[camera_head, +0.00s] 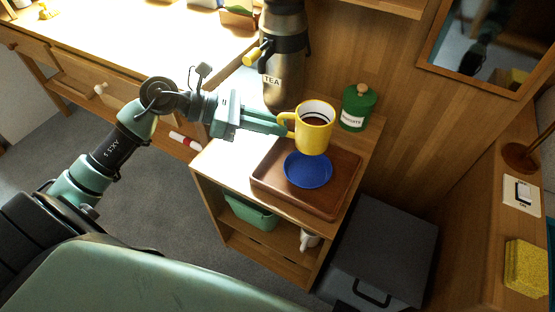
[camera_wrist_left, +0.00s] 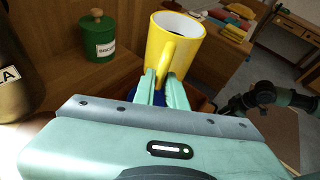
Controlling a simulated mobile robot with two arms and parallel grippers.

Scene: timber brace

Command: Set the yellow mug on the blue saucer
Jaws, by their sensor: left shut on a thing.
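The yellow mug (camera_head: 314,130) is upright, with dark liquid inside. My left gripper (camera_head: 285,126) is shut on the mug's handle at its left side. The left wrist view also shows the mug (camera_wrist_left: 176,46) between the fingertips (camera_wrist_left: 164,84). The blue saucer (camera_head: 308,171) lies on a brown wooden tray (camera_head: 339,187) on the small cabinet. The mug appears above the saucer's far edge and covers part of it. The exact height of the gap cannot be told. My right gripper is not in view.
A steel tea urn (camera_head: 284,75) stands behind the gripper at the left. A green lidded canister (camera_head: 355,107) stands behind the mug at the right. A grey box (camera_head: 385,243) is on the floor beside the cabinet. A green bin (camera_head: 250,215) sits on the lower shelf.

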